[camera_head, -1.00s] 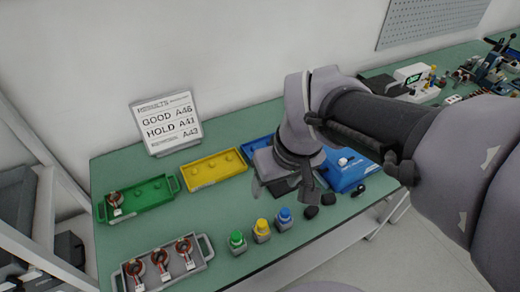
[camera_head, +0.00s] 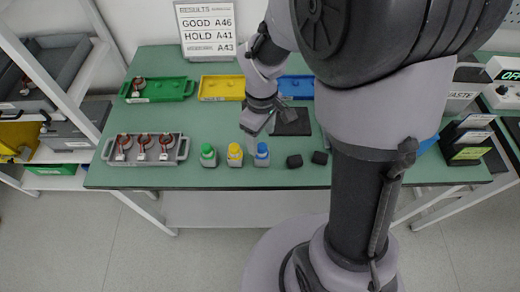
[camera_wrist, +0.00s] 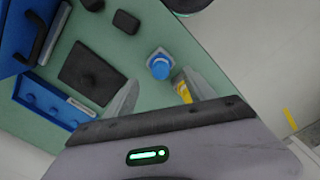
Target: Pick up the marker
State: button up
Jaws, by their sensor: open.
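Three small markers with grey square bases stand in a row near the table's front edge: one with a green cap (camera_head: 208,156), one with a yellow cap (camera_head: 235,154) and one with a blue cap (camera_head: 262,155). My gripper (camera_head: 257,126) is above and just behind the blue one in the head view. In the wrist view my gripper (camera_wrist: 162,78) is open and empty. The blue-capped marker (camera_wrist: 160,67) appears between its spread fingers, beyond the tips. The yellow-capped marker (camera_wrist: 183,91) is partly hidden by the right finger. The green one is not visible there.
Two black pieces (camera_head: 295,161) lie right of the markers. A dark mat (camera_head: 292,122) lies behind them. A grey tray (camera_head: 181,150) with three copper-wound parts is at left. Green (camera_head: 178,88), yellow (camera_head: 221,88) and blue (camera_head: 297,86) trays line the back.

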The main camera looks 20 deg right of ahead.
aim_at(262, 146)
jog(key=f+b, duration=0.2)
jog(key=f, duration=0.1)
jog(key=f+b, duration=0.1)
jog(key=f, duration=0.1)
jog(key=shift+s+f, duration=0.25)
jog(key=shift+r, duration=0.1)
grip_shut()
jog(key=shift+r, duration=0.15)
